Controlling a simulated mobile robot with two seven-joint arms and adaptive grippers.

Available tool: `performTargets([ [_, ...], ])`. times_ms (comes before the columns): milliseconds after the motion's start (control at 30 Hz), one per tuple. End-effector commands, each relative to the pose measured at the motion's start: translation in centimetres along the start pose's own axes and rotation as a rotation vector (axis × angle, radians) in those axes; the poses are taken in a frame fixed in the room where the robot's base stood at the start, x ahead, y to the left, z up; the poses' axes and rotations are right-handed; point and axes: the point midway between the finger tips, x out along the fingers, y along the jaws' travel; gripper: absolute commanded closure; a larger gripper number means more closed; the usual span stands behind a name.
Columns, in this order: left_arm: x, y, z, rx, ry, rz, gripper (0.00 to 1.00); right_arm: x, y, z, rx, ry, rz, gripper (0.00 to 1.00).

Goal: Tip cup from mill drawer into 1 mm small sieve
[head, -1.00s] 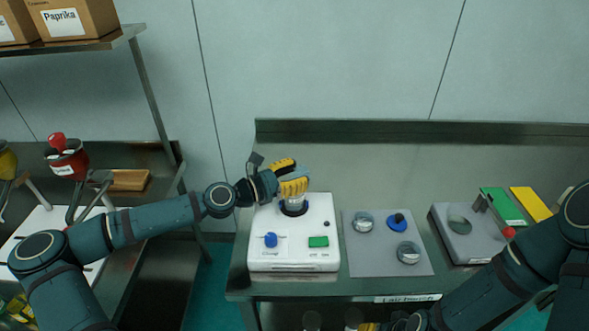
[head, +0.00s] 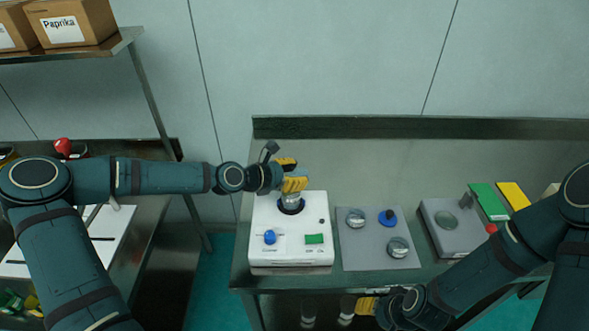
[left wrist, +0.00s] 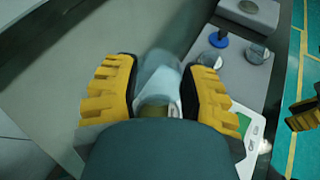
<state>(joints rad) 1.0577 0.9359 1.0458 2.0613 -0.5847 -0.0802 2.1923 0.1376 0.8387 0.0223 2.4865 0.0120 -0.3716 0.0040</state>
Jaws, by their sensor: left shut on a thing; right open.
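My left gripper (head: 291,175) is shut on a pale translucent cup (left wrist: 158,82), held between its yellow fingers in the left wrist view. The gripper is above the black ring (head: 291,206) on top of the white sieve machine (head: 262,218). A clear cylinder, probably the small sieve (head: 291,198), shows just under the fingers in the ring. The fingers hide most of the cup in the head view, so I cannot tell its exact tilt or contents. My right gripper (head: 366,305) is open, low in front of the table's front edge.
A grey mat (head: 372,258) right of the machine holds two round metal-rimmed pieces (head: 398,247) and a blue piece (head: 388,218). A grey device (head: 449,230) and green (head: 488,200) and yellow (head: 513,195) blocks stand farther right. A red-topped mill (head: 62,147) is partly hidden at left.

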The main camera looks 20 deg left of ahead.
Motion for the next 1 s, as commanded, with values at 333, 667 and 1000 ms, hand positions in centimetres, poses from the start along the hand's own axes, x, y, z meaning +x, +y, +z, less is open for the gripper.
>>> performTargets([
  [333,0.1,0.1,0.8,0.004,0.107,-0.014,0.88,-2.7,-0.9,-0.3,0.000,-0.001,-0.005,0.50],
  [667,0.2,0.2,1.2,0.006,0.246,-0.031,0.88,-4.9,-1.5,-0.6,0.001,-0.001,-0.008,0.50],
  [1000,0.7,0.1,1.4,0.007,0.422,-0.058,0.88,-6.6,-2.2,-0.8,-0.002,-0.002,-0.010,0.50],
])
